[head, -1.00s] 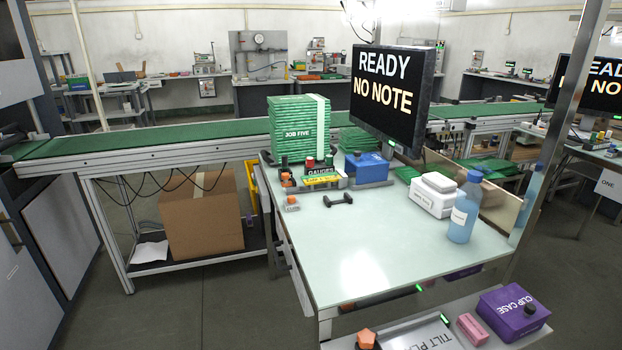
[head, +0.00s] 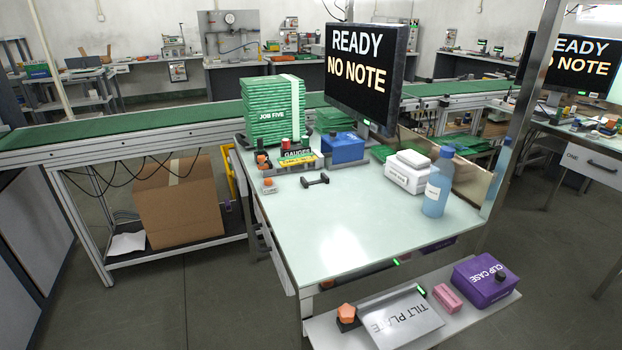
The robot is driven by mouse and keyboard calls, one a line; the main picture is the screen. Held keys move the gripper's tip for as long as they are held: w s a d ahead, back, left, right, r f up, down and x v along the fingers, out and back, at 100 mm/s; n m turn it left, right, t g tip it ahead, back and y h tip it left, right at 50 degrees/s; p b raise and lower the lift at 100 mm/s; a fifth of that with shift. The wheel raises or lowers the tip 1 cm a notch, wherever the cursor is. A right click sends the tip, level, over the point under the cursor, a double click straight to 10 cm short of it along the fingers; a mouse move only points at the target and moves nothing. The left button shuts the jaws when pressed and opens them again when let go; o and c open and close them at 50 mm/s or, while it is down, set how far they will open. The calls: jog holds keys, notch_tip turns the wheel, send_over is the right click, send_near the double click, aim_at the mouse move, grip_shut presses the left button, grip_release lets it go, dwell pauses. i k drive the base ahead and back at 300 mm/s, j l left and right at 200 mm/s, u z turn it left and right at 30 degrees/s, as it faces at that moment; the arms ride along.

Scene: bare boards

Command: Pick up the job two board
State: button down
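More green boards (head: 332,119) are stacked behind the monitor's left side, and several lie flat (head: 468,153) at the right beyond the bench. I cannot read a job two label on any board. My gripper is not in view.
The workbench (head: 345,215) is clear in the middle. A monitor (head: 364,68) reads READY NO NOTE. A blue box (head: 342,148), black dumbbell-shaped part (head: 315,181), white boxes (head: 408,173) and blue bottle (head: 437,185) stand around. A lower shelf holds a tilt plate (head: 404,317) and purple clip case (head: 485,281).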

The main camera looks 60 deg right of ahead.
aim_at(308, 157)
jog(key=u, duration=0.55)
jog(key=i+j+u, duration=0.2)
jog(key=u, duration=0.3)
jog(key=i+j+u, duration=0.1)
jog(key=i+u, duration=0.2)
jog(key=u, duration=0.15)
jog(key=i+l+z, duration=0.2)
jog(key=i+z, duration=0.95)
jog(key=i+j+z, duration=0.25)
jog(key=i+z, duration=0.35)
jog(key=i, duration=0.4)
jog(key=i+z, duration=0.25)
jog(key=i, duration=0.4)
jog(key=i+j+z, duration=0.2)
jog(key=i, duration=0.4)
